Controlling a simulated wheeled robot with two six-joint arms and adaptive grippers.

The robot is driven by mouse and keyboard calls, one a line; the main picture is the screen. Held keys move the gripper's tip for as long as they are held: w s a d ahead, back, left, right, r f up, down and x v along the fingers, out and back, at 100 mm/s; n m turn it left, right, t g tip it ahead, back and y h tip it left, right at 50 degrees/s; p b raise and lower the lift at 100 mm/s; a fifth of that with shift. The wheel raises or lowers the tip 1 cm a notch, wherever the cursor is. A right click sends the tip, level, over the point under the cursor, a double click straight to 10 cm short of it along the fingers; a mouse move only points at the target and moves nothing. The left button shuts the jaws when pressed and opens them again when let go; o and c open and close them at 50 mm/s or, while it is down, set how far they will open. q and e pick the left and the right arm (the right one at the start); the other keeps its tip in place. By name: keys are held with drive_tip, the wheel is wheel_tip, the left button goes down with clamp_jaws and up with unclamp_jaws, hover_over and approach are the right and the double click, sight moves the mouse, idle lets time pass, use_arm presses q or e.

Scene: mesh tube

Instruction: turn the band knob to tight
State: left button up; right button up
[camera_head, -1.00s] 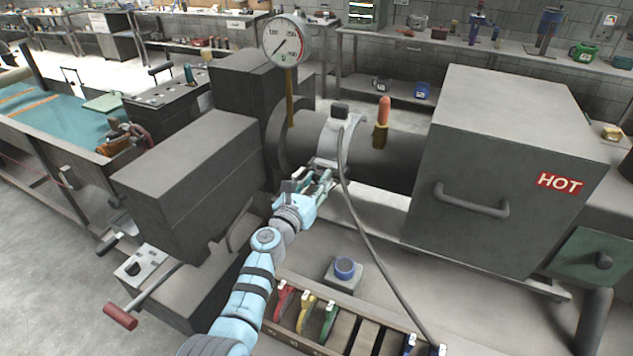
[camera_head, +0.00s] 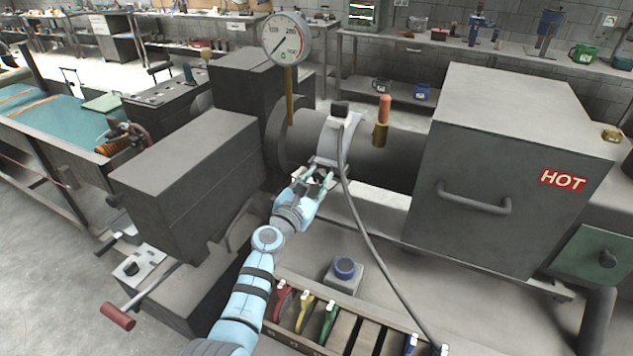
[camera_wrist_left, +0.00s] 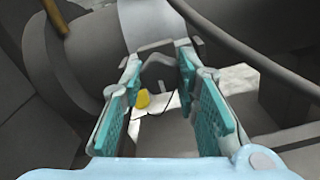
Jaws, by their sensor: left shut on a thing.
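The light grey band (camera_head: 338,143) wraps around the dark barrel (camera_head: 390,152) in the head view. It also shows at the top of the wrist view (camera_wrist_left: 152,22). My left gripper (camera_head: 318,178) is at the band's near lower side. In the wrist view, its teal-padded fingers (camera_wrist_left: 160,72) are shut on a small grey part, taken to be the band knob (camera_wrist_left: 158,58), with a visible gap between the pads. The fingers hide much of the knob, and its setting cannot be read. A small yellow piece (camera_wrist_left: 143,99) shows between the fingers. My right gripper is not in view.
A grey cable (camera_head: 365,235) hangs from the band, just right of my left gripper. A large box marked HOT (camera_head: 515,165) stands to the right, and a dark block (camera_head: 185,175) to the left. A gauge (camera_head: 286,38) stands above the barrel. A tool tray (camera_head: 340,325) lies in front.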

use_arm(q)
drive_tip(key=shift+m, duration=1)
drive_tip(key=o, duration=1.2)
drive_tip(key=shift+w, duration=0.1)
drive_tip(key=shift+c, duration=0.2)
drive_tip(key=v, duration=1.2)
drive_tip(key=shift+f, duration=0.1)
